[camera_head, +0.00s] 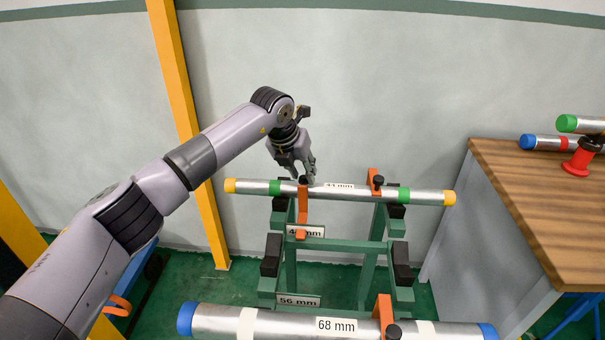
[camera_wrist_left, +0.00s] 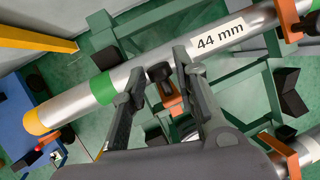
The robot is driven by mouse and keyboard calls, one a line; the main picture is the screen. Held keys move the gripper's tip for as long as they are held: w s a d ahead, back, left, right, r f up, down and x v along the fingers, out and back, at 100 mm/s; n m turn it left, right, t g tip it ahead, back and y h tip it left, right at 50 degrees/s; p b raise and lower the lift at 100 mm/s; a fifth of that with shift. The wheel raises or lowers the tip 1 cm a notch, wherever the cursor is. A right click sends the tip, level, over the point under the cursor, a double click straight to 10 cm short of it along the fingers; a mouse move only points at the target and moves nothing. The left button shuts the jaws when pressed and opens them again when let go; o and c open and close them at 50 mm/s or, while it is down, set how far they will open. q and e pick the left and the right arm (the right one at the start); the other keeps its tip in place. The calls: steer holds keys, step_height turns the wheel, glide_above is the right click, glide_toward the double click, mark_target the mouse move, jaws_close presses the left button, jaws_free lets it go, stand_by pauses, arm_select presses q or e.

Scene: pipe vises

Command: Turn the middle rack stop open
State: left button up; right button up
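A silver pipe (camera_head: 270,187) labelled 44 mm, with yellow ends and green bands, lies across the far end of the green rack (camera_head: 340,246). An orange stop (camera_head: 303,207) with a black knob hangs across its front, left of centre. A second orange stop (camera_head: 373,178) is at its right part. My left gripper (camera_head: 308,178) is at the left stop's knob. In the left wrist view my left gripper (camera_wrist_left: 160,80) is open, its fingers on either side of the black knob (camera_wrist_left: 160,73) and orange stop (camera_wrist_left: 171,97). Contact cannot be told. My right gripper is not in view.
A thicker 68 mm pipe (camera_head: 285,323) with blue ends lies at the near end of the rack, with another orange stop (camera_head: 384,308). A wooden-topped bench (camera_head: 530,190) stands at right. A yellow post (camera_head: 183,100) stands behind my left arm.

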arm_select(q)
steer(key=shift+o, duration=1.3)
steer(key=shift+s+f, duration=0.1)
steer(key=shift+f, duration=0.1)
steer(key=v, duration=1.2)
